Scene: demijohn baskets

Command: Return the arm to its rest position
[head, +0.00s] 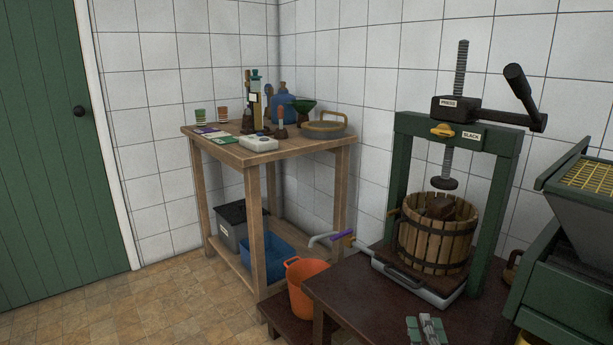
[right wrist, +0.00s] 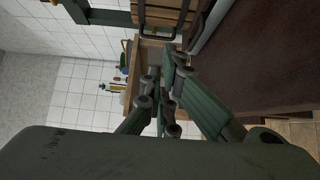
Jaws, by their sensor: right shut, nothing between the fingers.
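My right gripper (head: 427,328) shows at the bottom edge of the head view, in front of the dark brown press table. Only its end shows there. In the right wrist view my right gripper (right wrist: 165,100) is shut, its fingers together and empty. The rest of my right arm is out of the head view. My left gripper is in neither view.
A basket press (head: 437,232) stands on the dark brown table (head: 375,305). A green mill (head: 565,270) is at the right. An orange bucket (head: 307,288) stands left of the table. A wooden workbench (head: 230,152) holds small items. Floor (head: 130,310) is clear at left.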

